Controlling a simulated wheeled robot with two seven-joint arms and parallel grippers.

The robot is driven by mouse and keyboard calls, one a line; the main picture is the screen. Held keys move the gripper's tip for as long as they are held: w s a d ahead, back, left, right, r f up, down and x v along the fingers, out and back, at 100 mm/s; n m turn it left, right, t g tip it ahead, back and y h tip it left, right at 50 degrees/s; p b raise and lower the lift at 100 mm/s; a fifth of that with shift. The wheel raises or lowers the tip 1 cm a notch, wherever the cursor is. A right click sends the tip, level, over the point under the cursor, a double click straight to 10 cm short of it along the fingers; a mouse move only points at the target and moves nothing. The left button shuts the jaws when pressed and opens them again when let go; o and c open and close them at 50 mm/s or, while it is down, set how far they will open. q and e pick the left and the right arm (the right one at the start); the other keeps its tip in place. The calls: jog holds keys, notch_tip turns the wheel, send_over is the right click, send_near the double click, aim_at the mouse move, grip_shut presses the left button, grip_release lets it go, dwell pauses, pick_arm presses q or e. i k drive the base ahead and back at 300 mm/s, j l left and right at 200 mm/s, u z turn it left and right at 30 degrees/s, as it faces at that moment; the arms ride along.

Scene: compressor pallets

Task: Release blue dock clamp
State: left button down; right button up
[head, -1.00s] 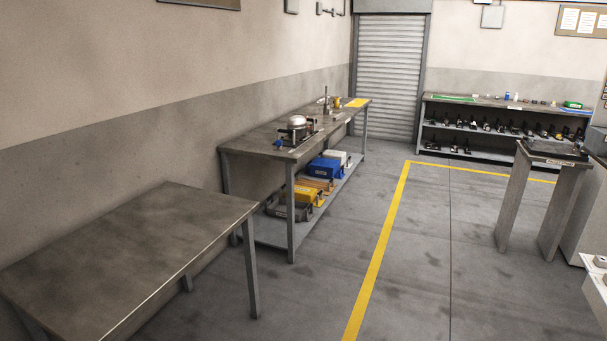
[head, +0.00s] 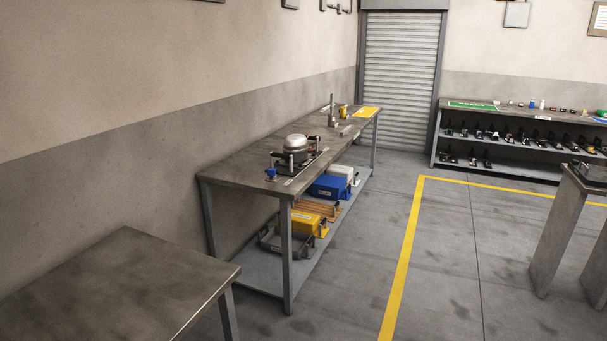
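A small blue clamp (head: 271,173) stands at the near left corner of a dark dock or fixture on the long workbench (head: 232,171). A silver domed compressor (head: 297,144) sits on that fixture, right beside the clamp. The clamp is too small to tell whether it is closed or open. Neither of my grippers shows in the head view. The bench is some distance ahead of me.
An empty table (head: 125,285) stands at the near left. Colored cases, including a blue case (head: 328,187) and a yellow case (head: 306,222), sit on the bench's lower shelf. A grey pedestal (head: 565,230) stands at right. The floor (head: 350,290) between is open, with a yellow line (head: 407,260).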

aim_at(271, 172)
jog(key=i+j, duration=0.1)
jog(key=i, duration=1.85)
jog(key=l+z, duration=0.05)
jog(key=l, duration=0.05)
